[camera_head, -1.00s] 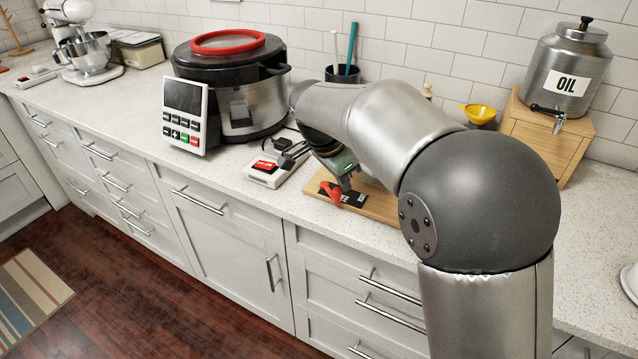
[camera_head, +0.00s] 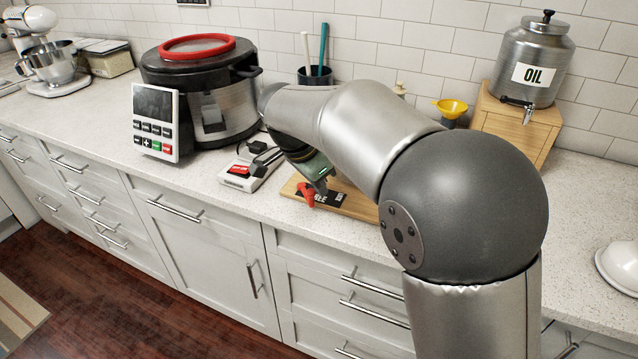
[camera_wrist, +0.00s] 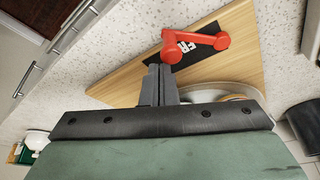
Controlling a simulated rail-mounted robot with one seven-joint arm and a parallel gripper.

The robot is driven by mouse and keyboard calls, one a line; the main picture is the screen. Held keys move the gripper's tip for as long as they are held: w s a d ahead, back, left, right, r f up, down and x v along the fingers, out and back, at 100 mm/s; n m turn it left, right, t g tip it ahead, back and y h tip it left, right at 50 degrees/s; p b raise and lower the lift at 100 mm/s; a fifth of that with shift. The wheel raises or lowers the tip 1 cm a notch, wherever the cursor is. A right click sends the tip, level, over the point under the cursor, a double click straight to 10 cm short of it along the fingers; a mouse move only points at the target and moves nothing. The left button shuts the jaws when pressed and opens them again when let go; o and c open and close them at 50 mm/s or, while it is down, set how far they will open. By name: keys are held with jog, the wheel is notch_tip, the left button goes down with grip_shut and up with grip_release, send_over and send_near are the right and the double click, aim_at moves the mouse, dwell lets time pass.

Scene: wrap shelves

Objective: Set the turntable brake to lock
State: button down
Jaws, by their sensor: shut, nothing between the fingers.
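The turntable's wooden base (camera_head: 358,207) lies on the counter, mostly hidden behind my arm in the head view. At its front left is a red brake lever (camera_head: 306,194) on a black label plate (camera_head: 328,198) with white lettering that is partly covered. In the wrist view the red lever (camera_wrist: 196,41) lies over the black plate, and the wooden base (camera_wrist: 130,80) spreads below it. My gripper (camera_wrist: 160,72) is shut and empty, its fingertips over the wood close beside the lever. In the head view my gripper (camera_head: 319,184) is just behind the lever. I cannot tell whether they touch.
A white power strip (camera_head: 250,170) with a red switch and plugs lies to the left. A large cooker (camera_head: 205,90) stands behind it. An oil dispenser (camera_head: 535,60) on a wooden stand is at the back right. The front counter strip is clear.

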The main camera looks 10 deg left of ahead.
jog(key=p+v, duration=0.6)
jog(key=v, duration=0.4)
jog(key=shift+p, duration=0.35)
jog(key=shift+w+a, duration=0.1)
jog(key=shift+a, duration=0.05)
